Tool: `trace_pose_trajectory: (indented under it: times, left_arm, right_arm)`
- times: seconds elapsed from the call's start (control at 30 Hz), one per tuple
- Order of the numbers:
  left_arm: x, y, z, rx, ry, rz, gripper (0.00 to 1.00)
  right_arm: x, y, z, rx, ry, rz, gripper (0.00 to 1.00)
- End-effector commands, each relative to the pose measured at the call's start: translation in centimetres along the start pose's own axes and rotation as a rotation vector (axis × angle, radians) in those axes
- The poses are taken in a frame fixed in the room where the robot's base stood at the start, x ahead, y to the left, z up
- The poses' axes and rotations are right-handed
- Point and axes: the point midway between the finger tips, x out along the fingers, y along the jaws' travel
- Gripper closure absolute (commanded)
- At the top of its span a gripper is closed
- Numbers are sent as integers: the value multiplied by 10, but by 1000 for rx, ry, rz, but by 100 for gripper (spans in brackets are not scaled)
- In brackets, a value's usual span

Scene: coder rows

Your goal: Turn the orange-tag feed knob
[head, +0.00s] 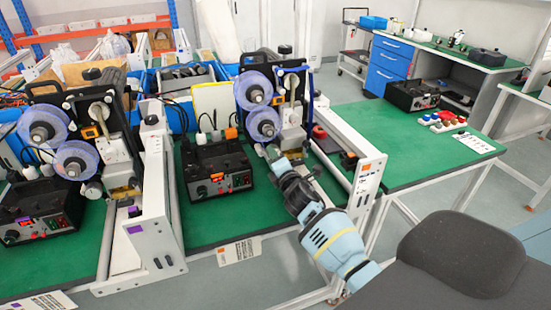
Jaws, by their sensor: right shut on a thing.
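My right gripper (274,154) reaches in from the lower right to the lower front of the middle coder machine (291,137). It is shut at the feed knob there, and its fingers hide most of the knob. This machine carries two clear blue reels (253,92) above the gripper. A black control box (215,164) with an orange tag (217,176) stands left of the gripper on the green bench. My left gripper is not in view.
A similar machine with blue reels (75,160) and a purple-tagged box (40,212) stands at the left. White rails (157,190) separate the stations. A dark chair (463,255) is at the lower right. The right green table (400,153) has free room.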

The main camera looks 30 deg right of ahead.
Motion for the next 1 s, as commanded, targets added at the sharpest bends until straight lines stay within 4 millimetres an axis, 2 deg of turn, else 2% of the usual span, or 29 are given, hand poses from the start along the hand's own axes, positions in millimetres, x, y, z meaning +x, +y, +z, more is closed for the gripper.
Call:
trace_pose_trajectory:
  times: [0.33,0.8,0.83,0.97,1.0]
  left_arm:
    - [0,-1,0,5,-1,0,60]
    - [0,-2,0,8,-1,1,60]
    - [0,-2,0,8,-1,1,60]
    - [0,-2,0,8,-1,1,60]
    - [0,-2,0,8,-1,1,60]
  right_arm:
    - [0,0,0,110,0,-1,84]
    - [0,0,0,120,0,-1,84]
    - [0,0,0,120,0,-1,57]
    - [0,0,0,120,0,-1,40]
    - [0,0,0,120,0,0,40]
